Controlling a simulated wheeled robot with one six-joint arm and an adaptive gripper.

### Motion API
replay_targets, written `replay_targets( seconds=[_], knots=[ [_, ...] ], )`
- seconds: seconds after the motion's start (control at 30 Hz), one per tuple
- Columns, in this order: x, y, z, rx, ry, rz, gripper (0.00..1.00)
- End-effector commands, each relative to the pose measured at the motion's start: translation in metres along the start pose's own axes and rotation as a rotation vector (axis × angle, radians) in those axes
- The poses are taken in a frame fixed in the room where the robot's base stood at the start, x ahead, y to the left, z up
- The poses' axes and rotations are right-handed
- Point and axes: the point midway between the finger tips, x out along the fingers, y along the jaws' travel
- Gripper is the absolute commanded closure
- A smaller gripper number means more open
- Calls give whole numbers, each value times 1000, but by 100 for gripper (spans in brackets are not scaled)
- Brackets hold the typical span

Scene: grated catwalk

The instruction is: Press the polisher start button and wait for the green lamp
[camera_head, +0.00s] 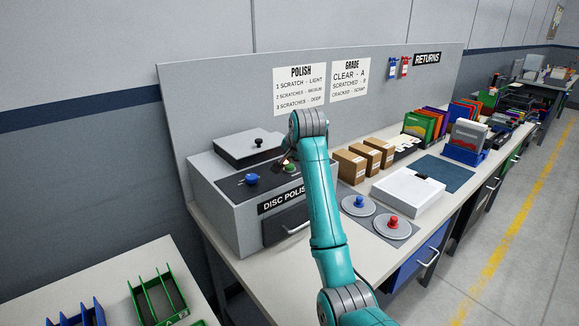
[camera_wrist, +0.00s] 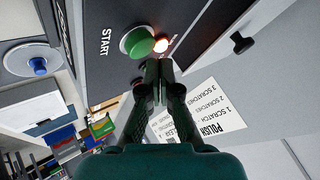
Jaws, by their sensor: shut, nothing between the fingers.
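The grey disc polisher (camera_head: 228,212) stands on the left end of the bench. Its green start button (camera_head: 290,168) shows on the top panel beside my gripper (camera_head: 284,161), which my arm partly hides. In the wrist view, the round green button (camera_wrist: 137,43) sits beside the word START. A small lamp (camera_wrist: 160,45) right next to it glows white with an orange-red halo. My gripper (camera_wrist: 158,70) is shut and empty, its tips close to the button and lamp. I cannot tell whether they touch the button.
A blue knob (camera_head: 251,179) is left of the button. The polisher has a black-knobbed lid (camera_head: 247,148) and a front drawer. Two discs with a blue knob (camera_head: 359,203) and a red knob (camera_head: 392,222), a white case (camera_head: 408,190) and cardboard boxes (camera_head: 348,166) lie to the right.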

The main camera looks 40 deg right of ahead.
Motion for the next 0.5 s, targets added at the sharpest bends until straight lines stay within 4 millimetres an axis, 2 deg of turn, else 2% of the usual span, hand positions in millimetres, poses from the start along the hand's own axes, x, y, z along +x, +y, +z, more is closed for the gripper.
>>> replay_targets(
  seconds=[0.33,0.5],
  knots=[
    [-1,-1,-1,0,0,0,100],
    [-8,-6,-6,0,0,0,100]
  ],
)
